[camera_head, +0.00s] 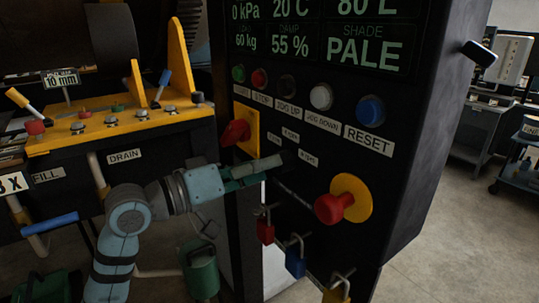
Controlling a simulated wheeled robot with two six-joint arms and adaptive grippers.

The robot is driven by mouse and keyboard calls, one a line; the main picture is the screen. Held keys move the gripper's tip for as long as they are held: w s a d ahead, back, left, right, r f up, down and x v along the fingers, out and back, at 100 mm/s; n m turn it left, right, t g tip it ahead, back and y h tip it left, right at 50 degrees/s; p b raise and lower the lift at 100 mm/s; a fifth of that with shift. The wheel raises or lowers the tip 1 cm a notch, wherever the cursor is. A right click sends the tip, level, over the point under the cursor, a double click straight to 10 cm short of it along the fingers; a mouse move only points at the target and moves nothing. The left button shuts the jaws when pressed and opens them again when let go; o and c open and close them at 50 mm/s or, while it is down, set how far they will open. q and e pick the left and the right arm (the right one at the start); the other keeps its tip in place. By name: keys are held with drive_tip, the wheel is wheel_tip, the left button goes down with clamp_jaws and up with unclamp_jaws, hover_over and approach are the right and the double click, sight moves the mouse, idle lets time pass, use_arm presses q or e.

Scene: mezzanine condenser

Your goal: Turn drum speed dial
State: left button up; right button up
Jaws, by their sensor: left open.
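My left gripper (272,167) comes in from the lower left and reaches the front of the black control panel (420,150). Its fingers are open and point right, at a spot below small white labels (290,135) that seem to carry speed marks. A dark shape at the fingertips may be the drum speed dial. The fingers and the black panel make it hard to see, and I cannot tell whether they touch it. My right gripper is not in view.
A red handle (236,132) on a yellow plate sits just above my left gripper. A red mushroom button (334,207) is to the right. Red (265,229), blue (295,262) and yellow (337,292) padlocks hang below. A row of buttons, including a blue one (371,111), is above.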

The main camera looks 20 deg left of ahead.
use_arm(q)
drive_tip(key=shift+x, duration=1.25)
drive_tip(key=shift+s, duration=0.15)
drive_tip(key=shift+c, duration=1)
drive_tip(key=c, duration=1)
drive_tip(key=shift+o, duration=0.2)
drive_tip(key=shift+m, duration=0.4)
drive_tip(key=m+p, duration=0.1)
drive_tip(key=m, duration=1)
drive_tip(key=shift+d, duration=0.1)
